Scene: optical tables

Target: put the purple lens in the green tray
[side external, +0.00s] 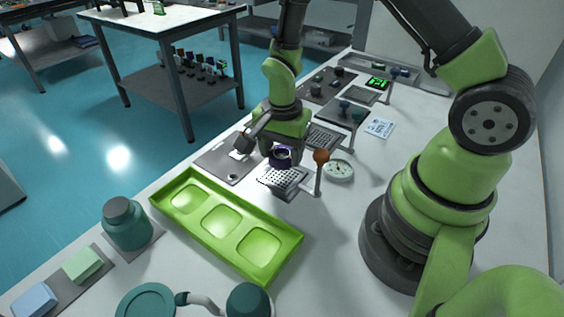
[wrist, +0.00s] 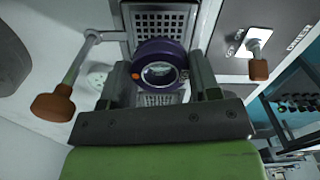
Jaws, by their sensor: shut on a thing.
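The purple lens (wrist: 159,66) is a dark purple ring around clear glass, with a small orange spot on its rim. My gripper (wrist: 160,75) is shut on it, with one finger on each side. In the side view, my gripper (side external: 281,152) holds the lens (side external: 280,157) just behind a perforated metal block; I cannot tell whether the lens touches it. The green tray (side external: 204,246) lies on the bench in front and to the left of my gripper. Its several shallow square recesses are empty.
An orange-brown knob (side external: 321,156) on a post stands right of the perforated block (side external: 284,181). A round white dial (side external: 339,170) lies beside it. A grey plate (side external: 222,166) with a switch lies left. A teal jar (side external: 126,224) stands left of the tray.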

